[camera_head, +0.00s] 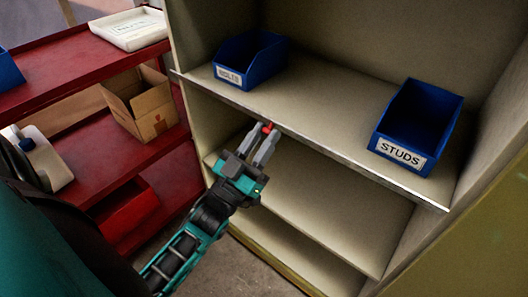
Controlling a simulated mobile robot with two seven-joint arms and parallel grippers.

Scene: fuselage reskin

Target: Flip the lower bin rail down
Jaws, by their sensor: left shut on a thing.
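A thin metallic rail (330,158) runs along the front edge of the shelf that holds the blue bins. A small red tab (267,127) sits at this rail, between my left fingertips. My left gripper (266,138) reaches up from below and is shut on the red tab. The rail lies close along the shelf edge; I cannot tell its exact angle. The blue bin labelled STUDS (417,127) stands at the right of the shelf, and another labelled blue bin (250,59) stands at the left. My right gripper is not in view.
A lower shelf (345,215) below the rail is empty. To the left, a red rack (75,75) holds an open cardboard box (140,100), a white tray (130,28) and a red bin (123,208). Floor shows between the rack and the cabinet.

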